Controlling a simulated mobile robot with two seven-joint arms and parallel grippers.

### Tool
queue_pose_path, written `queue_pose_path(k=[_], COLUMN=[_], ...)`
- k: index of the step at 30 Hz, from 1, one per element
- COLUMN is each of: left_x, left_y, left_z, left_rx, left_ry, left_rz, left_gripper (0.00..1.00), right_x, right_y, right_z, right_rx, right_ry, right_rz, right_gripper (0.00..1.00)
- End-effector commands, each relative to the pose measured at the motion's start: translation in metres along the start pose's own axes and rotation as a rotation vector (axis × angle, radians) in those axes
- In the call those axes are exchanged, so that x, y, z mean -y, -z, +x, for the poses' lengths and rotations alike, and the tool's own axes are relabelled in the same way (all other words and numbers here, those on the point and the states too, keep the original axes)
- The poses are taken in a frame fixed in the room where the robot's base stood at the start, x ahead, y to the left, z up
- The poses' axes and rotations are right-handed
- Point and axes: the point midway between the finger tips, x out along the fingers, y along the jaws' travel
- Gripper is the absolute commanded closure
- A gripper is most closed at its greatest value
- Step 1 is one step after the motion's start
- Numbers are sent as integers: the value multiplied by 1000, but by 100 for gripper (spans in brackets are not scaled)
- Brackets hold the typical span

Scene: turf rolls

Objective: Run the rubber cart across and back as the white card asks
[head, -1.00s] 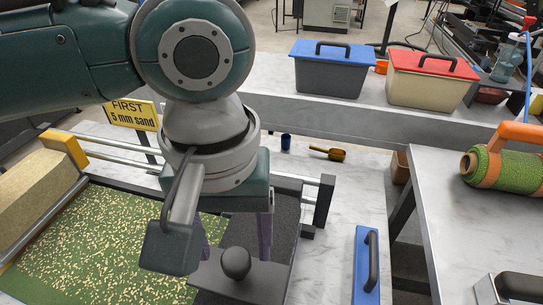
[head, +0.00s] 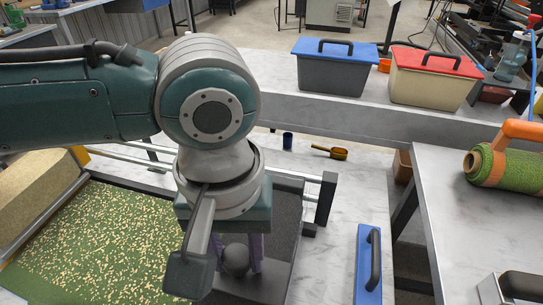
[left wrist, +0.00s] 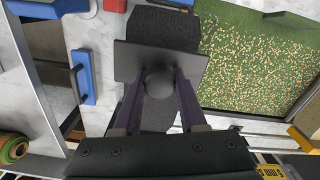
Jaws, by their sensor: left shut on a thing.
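The rubber cart (head: 286,218) is a dark box of black granules on rails at the right end of the green turf (head: 95,235). A grey plate with a round dark knob (head: 235,260) sits on it. My left gripper (head: 238,256) has its purple fingers shut on the knob. The left wrist view shows the fingers on both sides of the knob (left wrist: 159,82) and the plate (left wrist: 128,58) across the black granules. No white card can be made out. Part of a yellow card reading 5 mm (left wrist: 228,174) shows in that view. My right gripper is not in view.
A sand-coloured block (head: 35,185) stands at the turf's left end; pale grains cover the turf. A blue float (head: 368,265) lies right of the cart. A blue cup (head: 287,140) and yellow scoop (head: 330,152) are behind. A turf roll (head: 505,163) lies on the right table.

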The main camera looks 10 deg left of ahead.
Motion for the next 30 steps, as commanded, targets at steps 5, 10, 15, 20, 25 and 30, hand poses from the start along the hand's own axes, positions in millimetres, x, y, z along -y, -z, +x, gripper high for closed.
queue_pose_path(k=[5,10,15,20,25,30], left_x=[0,0,0,0,0,0], left_y=[0,0,0,0,0,0], left_z=[0,0,0,0,0,0], left_rx=[0,0,0,0,0,0], left_ry=[1,1,1,1,1,1], left_rz=[0,0,0,0,0,0], left_gripper=[94,100,100,100,100,100], right_x=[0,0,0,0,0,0], right_y=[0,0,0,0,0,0], right_z=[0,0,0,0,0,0], right_rx=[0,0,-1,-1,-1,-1], right_ry=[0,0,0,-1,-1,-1], right_rz=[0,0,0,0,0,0], right_gripper=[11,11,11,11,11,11])
